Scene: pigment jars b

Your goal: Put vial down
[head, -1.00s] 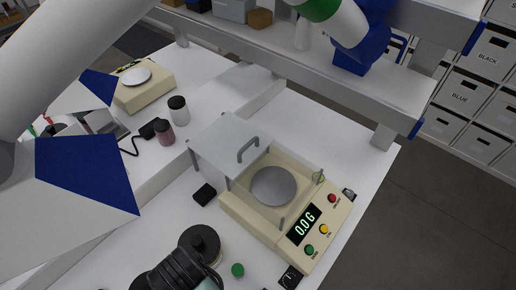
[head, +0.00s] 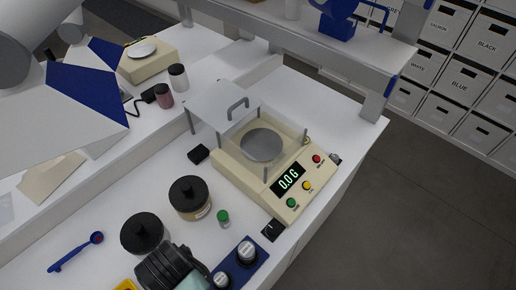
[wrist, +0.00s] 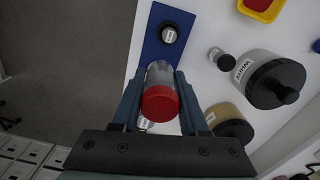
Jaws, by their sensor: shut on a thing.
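In the wrist view, my gripper (wrist: 158,85) is shut around a clear vial with a red cap (wrist: 160,103). The cap faces the camera and the clear body points away, over a blue rack (wrist: 158,62). I cannot tell whether the vial's bottom touches the rack. The rack also shows at the bottom of the head view (head: 257,258), with round labelled tops in it. A dark round top with a white label (wrist: 169,34) sits in the rack beyond the held vial. The held vial cannot be made out in the head view.
A brown jar (head: 190,200) and another black-lidded jar (head: 143,233) stand beside the rack. A green-capped vial (head: 222,217) stands close by. A blue spoon (head: 75,253) lies left. A yellow tray (wrist: 258,14) is at the wrist view's top right.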

